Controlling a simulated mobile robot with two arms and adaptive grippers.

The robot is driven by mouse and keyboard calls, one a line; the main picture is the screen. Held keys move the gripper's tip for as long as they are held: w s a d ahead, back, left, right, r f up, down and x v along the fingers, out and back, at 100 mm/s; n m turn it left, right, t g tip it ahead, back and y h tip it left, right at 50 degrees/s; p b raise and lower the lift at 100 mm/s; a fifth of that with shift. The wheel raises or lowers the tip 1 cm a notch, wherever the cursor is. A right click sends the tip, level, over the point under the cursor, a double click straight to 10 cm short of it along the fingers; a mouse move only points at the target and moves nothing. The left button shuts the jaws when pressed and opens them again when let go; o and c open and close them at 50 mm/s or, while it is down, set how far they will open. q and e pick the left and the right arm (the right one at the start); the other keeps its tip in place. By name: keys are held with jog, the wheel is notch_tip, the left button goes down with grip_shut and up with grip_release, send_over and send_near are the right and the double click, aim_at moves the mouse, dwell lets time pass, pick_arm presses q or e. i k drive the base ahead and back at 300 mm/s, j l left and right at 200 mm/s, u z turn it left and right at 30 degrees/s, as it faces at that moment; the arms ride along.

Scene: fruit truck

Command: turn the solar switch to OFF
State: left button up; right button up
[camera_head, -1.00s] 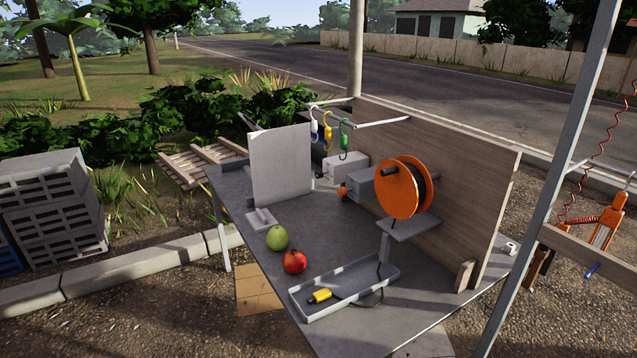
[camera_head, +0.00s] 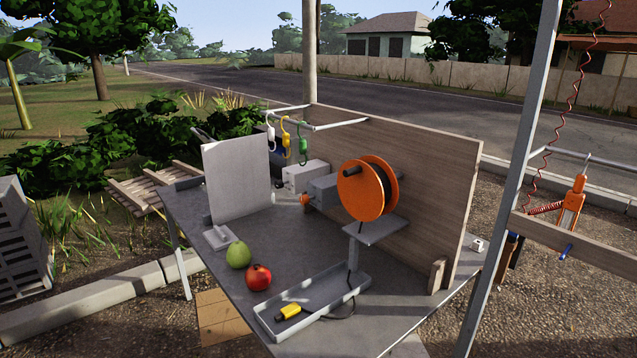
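No part is clearly marked as the solar switch, and I can read no ON or OFF lettering. A grey box (camera_head: 323,189) with an orange knob (camera_head: 305,199) on its left side is on the bench beside the orange reel. A small white box (camera_head: 477,245) with a dark reddish spot sits at the bench's right end, by the metal post. I cannot tell which of these is the switch or how it is set. Neither of my grippers is in view.
The grey bench (camera_head: 195,265) holds a green fruit (camera_head: 238,254), a red fruit (camera_head: 258,277), a tray (camera_head: 345,291) with a yellow plug (camera_head: 288,312), and an orange cable reel (camera_head: 360,192). A wooden panel (camera_head: 440,185) backs it. A metal post (camera_head: 510,190) stands at right. Gravel lies around.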

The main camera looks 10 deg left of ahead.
aim_at(279, 184)
jog(key=i+j+z, duration=0.25)
jog(key=j, duration=0.25)
jog(key=j+z, duration=0.2)
jog(key=j, duration=0.35)
jog(key=i+j+z, duration=0.1)
jog(key=j+z, duration=0.15)
jog(key=j, duration=0.3)
